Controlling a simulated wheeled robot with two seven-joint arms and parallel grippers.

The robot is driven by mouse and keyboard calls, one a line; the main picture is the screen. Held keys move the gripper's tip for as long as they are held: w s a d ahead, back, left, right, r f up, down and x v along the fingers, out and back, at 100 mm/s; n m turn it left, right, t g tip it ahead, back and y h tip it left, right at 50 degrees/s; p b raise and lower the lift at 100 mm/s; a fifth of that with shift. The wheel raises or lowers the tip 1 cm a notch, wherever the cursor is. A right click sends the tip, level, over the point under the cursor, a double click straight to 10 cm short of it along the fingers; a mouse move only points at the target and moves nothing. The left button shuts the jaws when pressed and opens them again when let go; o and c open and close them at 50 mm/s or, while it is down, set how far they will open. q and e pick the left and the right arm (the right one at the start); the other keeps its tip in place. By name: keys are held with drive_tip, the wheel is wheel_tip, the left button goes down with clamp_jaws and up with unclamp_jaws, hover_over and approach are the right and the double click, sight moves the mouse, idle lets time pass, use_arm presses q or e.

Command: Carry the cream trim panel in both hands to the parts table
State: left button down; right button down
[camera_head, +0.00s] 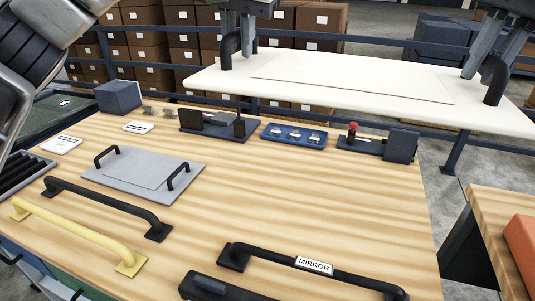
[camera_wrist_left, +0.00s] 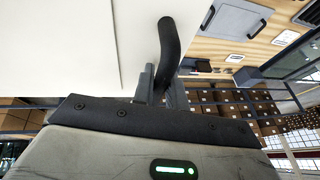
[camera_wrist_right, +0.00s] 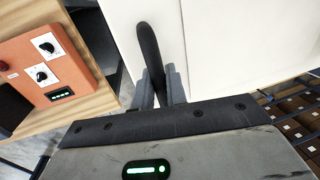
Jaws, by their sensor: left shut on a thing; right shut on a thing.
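The cream trim panel (camera_head: 330,85) is held up level above the far edge of the wooden table, with a dark handle at each end. My left gripper (camera_head: 228,62) is shut on the panel's left handle (camera_wrist_left: 168,45). My right gripper (camera_head: 487,72) is shut on the right handle (camera_wrist_right: 150,50). The cream panel also fills part of the left wrist view (camera_wrist_left: 60,50) and the right wrist view (camera_wrist_right: 235,40). I cannot tell which surface is the parts table.
The wooden table (camera_head: 300,180) carries a grey panel with handles (camera_head: 125,172), black bars (camera_head: 100,205), a yellow bar (camera_head: 75,232) and a mirror-labelled bar (camera_head: 314,266). Small fixtures line its back edge. Another wooden surface with an orange box (camera_head: 522,245) stands at right. Railing and cartons (camera_head: 320,18) are behind.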

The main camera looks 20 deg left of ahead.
use_arm(q)
drive_tip(key=shift+a+r, duration=0.15)
use_arm(e)
drive_tip(key=shift+r, duration=0.15)
use_arm(q)
drive_tip(key=shift+s, duration=0.25)
use_arm(e)
drive_tip(key=shift+s, duration=0.2)
